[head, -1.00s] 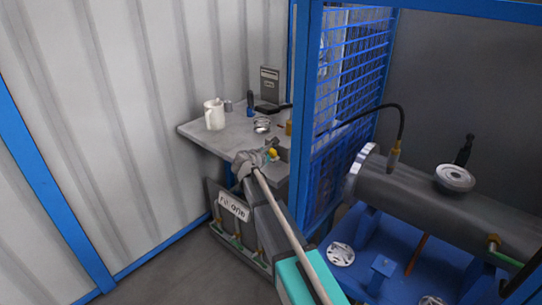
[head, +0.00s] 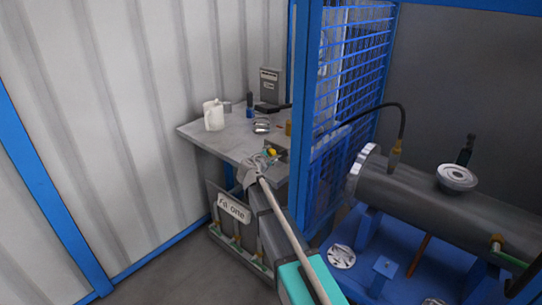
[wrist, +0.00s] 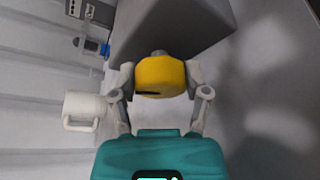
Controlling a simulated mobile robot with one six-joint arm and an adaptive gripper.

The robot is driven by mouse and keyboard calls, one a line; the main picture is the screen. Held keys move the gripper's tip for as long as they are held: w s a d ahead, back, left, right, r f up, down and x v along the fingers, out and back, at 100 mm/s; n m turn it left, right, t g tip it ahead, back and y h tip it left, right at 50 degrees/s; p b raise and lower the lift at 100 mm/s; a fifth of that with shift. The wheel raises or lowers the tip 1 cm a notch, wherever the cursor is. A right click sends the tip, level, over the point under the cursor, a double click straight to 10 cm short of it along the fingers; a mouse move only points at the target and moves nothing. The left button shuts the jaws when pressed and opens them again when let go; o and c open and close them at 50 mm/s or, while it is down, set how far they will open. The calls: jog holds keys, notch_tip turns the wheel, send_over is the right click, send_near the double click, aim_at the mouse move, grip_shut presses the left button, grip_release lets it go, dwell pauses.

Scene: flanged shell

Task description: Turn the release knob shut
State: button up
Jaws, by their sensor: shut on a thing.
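The yellow release knob (wrist: 160,76) is in the middle of the wrist view, on a short grey stem at a grey box (wrist: 175,25). A dark slot shows on the knob's near face. My gripper (wrist: 160,80) has one finger on each side of the knob and is shut on it. In the head view the knob (head: 271,152) is a small yellow spot at the front edge of the table, and my gripper (head: 258,166) is right beside it. The arm and fingers hide much of the knob there.
The grey table (head: 215,138) holds a white jug (head: 213,115), a round metal part (head: 262,126) and a blue-based item (head: 250,106). A blue mesh frame (head: 350,90) stands close to the right of my arm. A flanged shell (head: 420,200) lies beyond it.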

jog(key=o, duration=1.1)
jog(key=shift+o, duration=0.2)
jog(key=shift+n, duration=0.3)
